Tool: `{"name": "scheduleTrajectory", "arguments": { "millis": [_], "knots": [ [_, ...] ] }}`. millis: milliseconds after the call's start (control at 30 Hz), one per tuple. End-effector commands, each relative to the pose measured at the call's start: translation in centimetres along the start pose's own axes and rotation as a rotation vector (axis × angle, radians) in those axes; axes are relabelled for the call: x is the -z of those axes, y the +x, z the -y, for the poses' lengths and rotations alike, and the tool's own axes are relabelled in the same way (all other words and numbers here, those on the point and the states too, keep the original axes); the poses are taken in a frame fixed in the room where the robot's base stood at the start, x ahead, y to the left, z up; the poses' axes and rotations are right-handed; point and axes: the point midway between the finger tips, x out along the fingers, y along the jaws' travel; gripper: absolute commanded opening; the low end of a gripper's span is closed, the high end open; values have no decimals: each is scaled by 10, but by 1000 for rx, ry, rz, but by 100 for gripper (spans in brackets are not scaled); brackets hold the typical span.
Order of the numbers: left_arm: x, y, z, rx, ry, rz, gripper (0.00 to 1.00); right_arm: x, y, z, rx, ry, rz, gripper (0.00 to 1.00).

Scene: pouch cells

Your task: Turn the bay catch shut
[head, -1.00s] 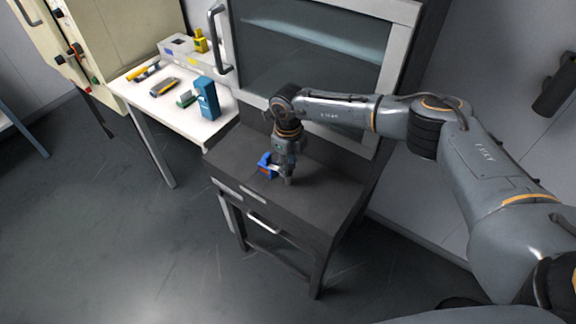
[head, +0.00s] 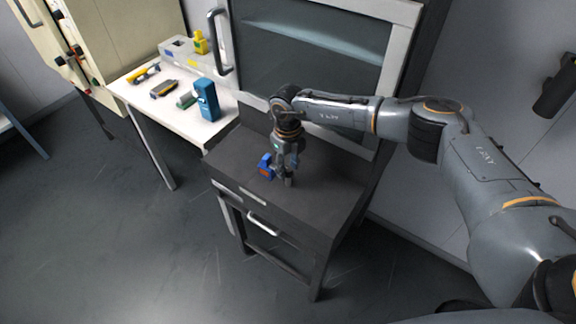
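A small blue part with a red patch (head: 266,167), which looks like the bay catch, sits on top of the dark cabinet (head: 318,190). Its exact turn is too small to read. My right gripper (head: 284,179) points down just right of the blue part, with its fingertips low over the cabinet top. I cannot tell whether it touches the part, or whether its fingers are open or shut. My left gripper is not in view.
A glass-fronted door (head: 315,55) with a handle (head: 217,42) stands behind the cabinet. A white table (head: 180,118) at left holds a blue box (head: 207,99), a yellow bottle (head: 200,42) and small tools. The floor in front is clear.

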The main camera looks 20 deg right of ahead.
Motion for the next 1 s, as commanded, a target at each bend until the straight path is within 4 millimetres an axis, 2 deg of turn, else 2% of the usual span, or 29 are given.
{"name": "scheduleTrajectory", "arguments": {
  "millis": [300, 433, 567, 800, 1000],
  "knots": [
    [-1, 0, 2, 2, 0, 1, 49, 1, 0, 0, 0, -1, -2, 49],
    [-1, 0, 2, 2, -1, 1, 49, 0, -9, 0, 0, -1, 1, 49],
    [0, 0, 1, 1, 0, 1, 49, 0, -31, 1, 1, -3, 2, 49],
    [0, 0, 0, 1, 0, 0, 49, -1, -83, 1, 2, -2, 2, 49],
    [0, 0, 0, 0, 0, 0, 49, 0, -111, 0, 0, -1, 0, 49]
  ]
}}
